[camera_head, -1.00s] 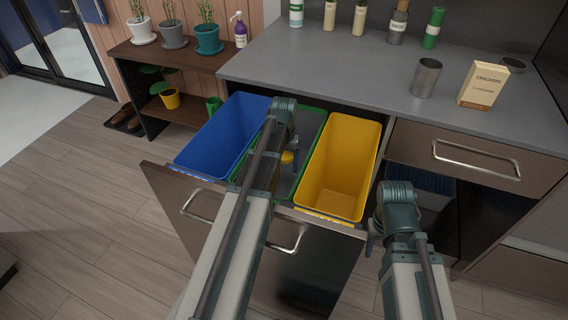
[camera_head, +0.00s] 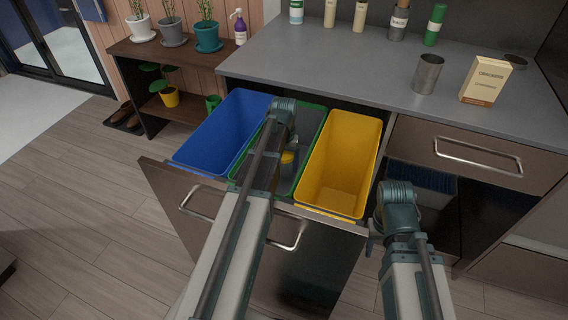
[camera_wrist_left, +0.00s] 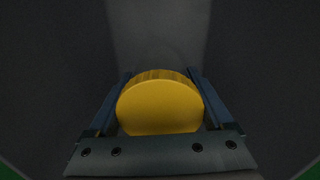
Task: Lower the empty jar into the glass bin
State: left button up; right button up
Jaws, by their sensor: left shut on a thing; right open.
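The jar's round yellow lid (camera_wrist_left: 160,106) fills the middle of the left wrist view, between the two fingers of my left gripper (camera_wrist_left: 160,82). My left gripper is shut on the jar. My right gripper (camera_head: 373,242) is open and empty, in front of the cabinet, right of the pulled-out drawer.
A blue bin (camera_head: 218,130) and a yellow bin (camera_head: 340,165) flank the green one in the drawer (camera_head: 250,240). The grey counter (camera_head: 330,70) behind holds a metal tin (camera_head: 427,75), a crackers box (camera_head: 486,80) and several bottles. A plant shelf (camera_head: 165,55) stands left.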

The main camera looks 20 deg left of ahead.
pick_arm(q)
jog(key=o, duration=1.3)
notch_tip(320, 180, up, 14)
jog(key=p, duration=1.4)
